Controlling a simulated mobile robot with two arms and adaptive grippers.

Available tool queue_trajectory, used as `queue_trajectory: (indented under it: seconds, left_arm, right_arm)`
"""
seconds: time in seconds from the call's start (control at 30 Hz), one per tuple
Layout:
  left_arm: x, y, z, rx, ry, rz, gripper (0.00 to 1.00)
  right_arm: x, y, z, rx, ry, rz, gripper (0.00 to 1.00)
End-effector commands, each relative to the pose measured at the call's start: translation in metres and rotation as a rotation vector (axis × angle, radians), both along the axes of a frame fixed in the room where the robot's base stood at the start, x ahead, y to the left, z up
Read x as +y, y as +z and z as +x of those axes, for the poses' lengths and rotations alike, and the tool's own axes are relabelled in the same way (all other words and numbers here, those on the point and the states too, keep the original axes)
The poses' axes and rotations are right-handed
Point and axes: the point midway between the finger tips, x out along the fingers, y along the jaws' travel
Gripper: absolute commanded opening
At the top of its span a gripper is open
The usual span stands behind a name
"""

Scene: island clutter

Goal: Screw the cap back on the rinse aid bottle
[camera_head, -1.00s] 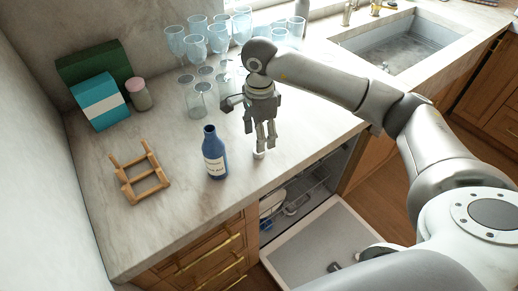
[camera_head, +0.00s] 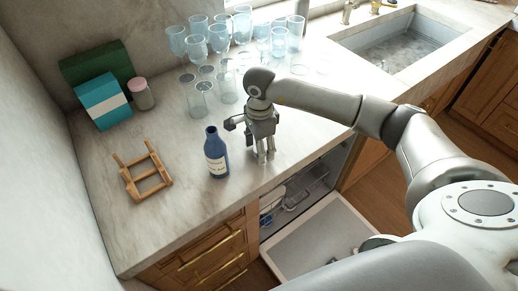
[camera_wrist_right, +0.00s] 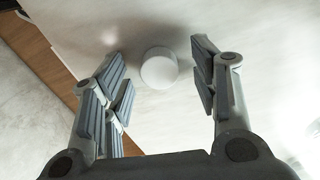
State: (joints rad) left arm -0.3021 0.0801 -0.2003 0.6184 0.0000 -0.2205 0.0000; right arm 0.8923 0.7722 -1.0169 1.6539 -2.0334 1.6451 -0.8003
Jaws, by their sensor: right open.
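The rinse aid bottle (camera_head: 216,154) is dark blue with a pale label and stands upright on the counter with its neck bare. My right gripper (camera_head: 265,158) points down at the counter, just right of the bottle, with its fingers apart. In the right wrist view, a round white cap (camera_wrist_right: 159,68) lies on the counter between the open fingers of my right gripper (camera_wrist_right: 160,80), touching neither finger. In the head view I cannot make out the cap behind the fingers. My left gripper is not in view.
Several glasses (camera_head: 219,40) stand behind my right gripper. A small wooden rack (camera_head: 145,176), a blue and white box (camera_head: 103,101), a green box and a pink-lidded jar (camera_head: 141,93) are to the left. An open dishwasher (camera_head: 318,240) is below the counter's front edge. The sink is at the back right.

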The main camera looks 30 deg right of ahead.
Motion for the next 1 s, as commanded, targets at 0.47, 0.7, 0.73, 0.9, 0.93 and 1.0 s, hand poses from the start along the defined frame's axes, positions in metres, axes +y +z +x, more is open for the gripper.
queue_trajectory:
  seconds: [0.47,0.7,0.73,0.9,0.93,1.0]
  left_arm:
    - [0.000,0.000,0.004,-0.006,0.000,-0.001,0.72]
    - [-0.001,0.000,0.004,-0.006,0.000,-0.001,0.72]
    - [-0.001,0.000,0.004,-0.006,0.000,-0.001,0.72]
    - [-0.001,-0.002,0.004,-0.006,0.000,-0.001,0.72]
    - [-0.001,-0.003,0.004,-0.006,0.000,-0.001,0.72]
    - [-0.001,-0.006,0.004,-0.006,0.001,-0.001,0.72]
  right_arm:
    - [0.000,0.001,0.000,0.000,-0.001,0.000,0.21]
    - [0.000,0.001,0.000,0.000,-0.001,0.000,0.20]
    - [0.000,0.001,0.000,0.000,-0.001,0.000,0.20]
    - [0.000,0.008,0.001,-0.003,-0.001,0.001,0.20]
    - [0.000,0.011,0.002,-0.004,-0.001,0.001,0.20]
    - [-0.001,0.019,0.002,-0.004,-0.002,0.000,0.20]
